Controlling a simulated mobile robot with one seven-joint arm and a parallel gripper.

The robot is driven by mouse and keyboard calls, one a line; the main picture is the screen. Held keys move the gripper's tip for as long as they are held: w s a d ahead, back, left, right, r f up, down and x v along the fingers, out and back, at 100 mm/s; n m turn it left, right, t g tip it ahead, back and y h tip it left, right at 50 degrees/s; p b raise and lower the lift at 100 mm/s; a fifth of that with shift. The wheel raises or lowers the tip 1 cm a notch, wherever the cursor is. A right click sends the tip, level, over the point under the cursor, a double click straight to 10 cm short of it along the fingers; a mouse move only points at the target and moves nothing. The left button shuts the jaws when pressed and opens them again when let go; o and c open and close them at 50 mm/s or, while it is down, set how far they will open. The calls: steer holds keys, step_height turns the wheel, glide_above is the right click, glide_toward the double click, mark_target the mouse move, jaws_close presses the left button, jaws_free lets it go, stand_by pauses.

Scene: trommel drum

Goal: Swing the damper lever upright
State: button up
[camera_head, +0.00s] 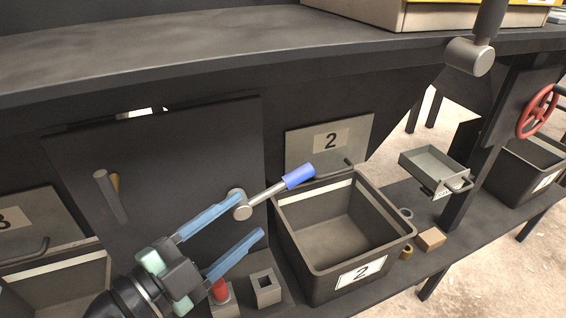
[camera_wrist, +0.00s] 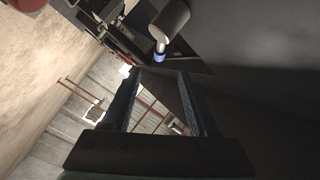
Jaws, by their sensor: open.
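The damper lever has a round grey hub (camera_head: 241,209), a short metal rod and a blue grip (camera_head: 299,176). It leans well over to the right, its grip just below the number 2 plate. In the wrist view the grey hub (camera_wrist: 171,19) is at the top, with the blue grip (camera_wrist: 159,57) foreshortened below it. My gripper (camera_head: 251,216) is open, with two blue fingers and nothing between them. Its upper fingertip overlaps the hub in the head view; I cannot tell if they touch. The wrist view shows my gripper (camera_wrist: 158,74) with the grip just beyond the fingertips.
A black bin (camera_head: 400,236) marked 2 stands right of the lever. A red piece (camera_head: 220,290) and a hollow square block (camera_head: 265,288) sit below my fingers. A small grey tray (camera_head: 425,165), a wooden block (camera_head: 431,239) and a red handwheel (camera_head: 537,111) are farther right. A dark shelf edge runs above.

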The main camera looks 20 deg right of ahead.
mark_target(288, 185)
steer(key=p+x, duration=0.1)
steer(key=x, duration=1.1)
steer(key=shift+w+d, duration=0.1)
steer(key=shift+d, duration=0.3)
jaws_close()
stand_by(0.8)
